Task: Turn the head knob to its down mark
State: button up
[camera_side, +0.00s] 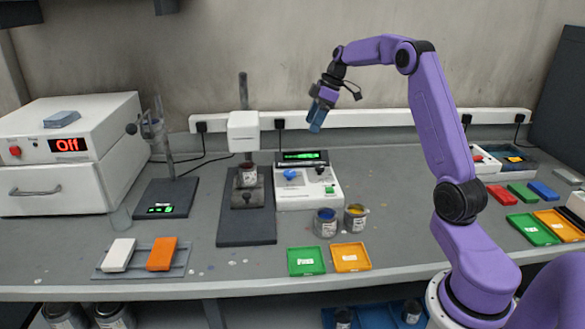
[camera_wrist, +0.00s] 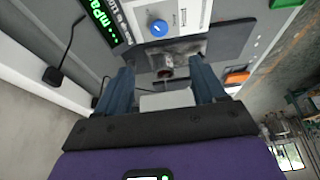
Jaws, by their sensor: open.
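A white control box (camera_side: 308,197) with a lit green display stands at the middle of the bench. On its top are a blue knob (camera_side: 290,174) and a smaller green knob (camera_side: 329,189); I cannot tell from these frames which is the head knob, nor read any marks. The blue knob shows in the wrist view (camera_wrist: 159,28), with a pale pointer line. My gripper (camera_side: 317,127) is open and empty, high above the back of the box, touching nothing. Its two fingers (camera_wrist: 163,82) show in the wrist view, with the blue knob beyond them.
Two paint cans (camera_side: 325,223) stand in front. Green (camera_side: 306,261) and orange (camera_side: 351,257) trays lie near the front edge. A white power strip (camera_side: 370,118) runs behind.

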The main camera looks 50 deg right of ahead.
aim_at(290, 172)
jog(key=x, duration=1.7)
jog(key=shift+f, duration=0.2)
jog(key=c, duration=1.1)
jog(key=shift+o, duration=0.2)
